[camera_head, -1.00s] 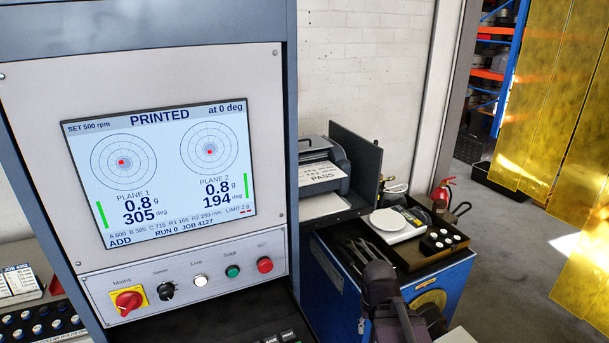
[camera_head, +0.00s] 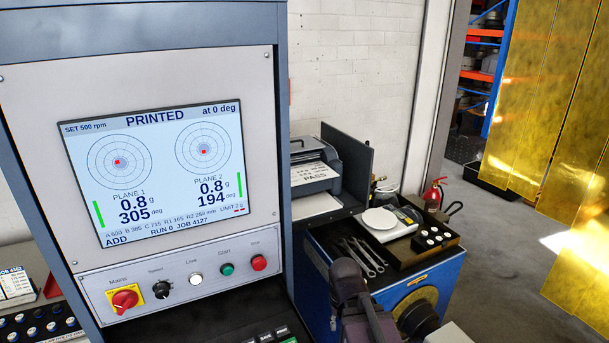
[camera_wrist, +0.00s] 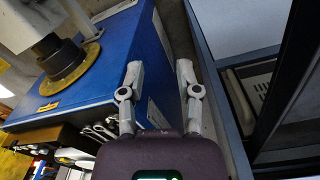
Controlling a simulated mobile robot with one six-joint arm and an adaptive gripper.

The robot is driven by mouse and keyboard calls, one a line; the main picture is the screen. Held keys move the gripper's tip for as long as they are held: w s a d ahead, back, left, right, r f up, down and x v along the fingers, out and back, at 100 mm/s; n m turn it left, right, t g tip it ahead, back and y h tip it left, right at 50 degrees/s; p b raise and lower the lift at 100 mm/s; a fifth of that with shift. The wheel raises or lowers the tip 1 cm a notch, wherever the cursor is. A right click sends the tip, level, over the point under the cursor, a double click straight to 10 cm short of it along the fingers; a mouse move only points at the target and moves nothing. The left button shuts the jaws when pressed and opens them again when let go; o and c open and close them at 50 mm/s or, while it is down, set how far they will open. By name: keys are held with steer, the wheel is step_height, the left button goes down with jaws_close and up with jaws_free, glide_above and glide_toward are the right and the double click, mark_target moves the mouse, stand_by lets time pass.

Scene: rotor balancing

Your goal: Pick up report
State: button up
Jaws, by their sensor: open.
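The report is a white printed sheet (camera_head: 314,174) marked PASS, lying in the output of a grey printer (camera_head: 326,158) in the head view. It lies flat and its front edge faces me. My gripper (camera_wrist: 160,70) shows in the wrist view with its two fingers apart and nothing between them. The fingers point toward the gap between a blue cabinet and a dark cabinet frame. The report is not in the wrist view. In the head view my dark arm is low in the picture, below the printer, and the fingertips cannot be made out.
The machine panel (camera_head: 170,260) with its PRINTED screen (camera_head: 160,165) fills the left. A blue cabinet (camera_head: 322,300) carries wrenches (camera_head: 362,258), a scale (camera_head: 384,220) and a black tray (camera_head: 425,255). A dark upright plate (camera_head: 350,165) stands right of the printer. Open floor lies right.

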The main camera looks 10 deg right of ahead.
steer(key=w+d+r+n+t+h, duration=0.1)
steer(key=w+d+r+t+h, duration=0.15)
steer(key=w, duration=0.45)
steer(key=w+d+r+n+t+h, duration=0.1)
steer(key=w+d+r+t+h, duration=0.15)
steer(key=w, duration=0.35)
steer(key=w+d+r+n+t+h, duration=0.1)
steer(key=w+d+r+t+h, duration=0.15)
steer(key=w, duration=0.45)
steer(key=w+a+r+n+t+y, duration=0.1)
steer(key=w+a+r+n+t, duration=0.3)
steer(key=w, duration=0.4)
steer(key=w+a+r+n+t+y, duration=0.1)
steer(key=w+a+r+n+t, duration=0.3)
steer(key=w+r+n, duration=0.3)
steer(key=shift+w+a+r+t, duration=0.15)
steer(key=shift+w+a+t, duration=0.2)
steer(key=shift+w+t, duration=0.65)
steer(key=shift+w+g, duration=0.25)
steer(key=shift+x, duration=1.15)
steer(key=shift+w, duration=0.1)
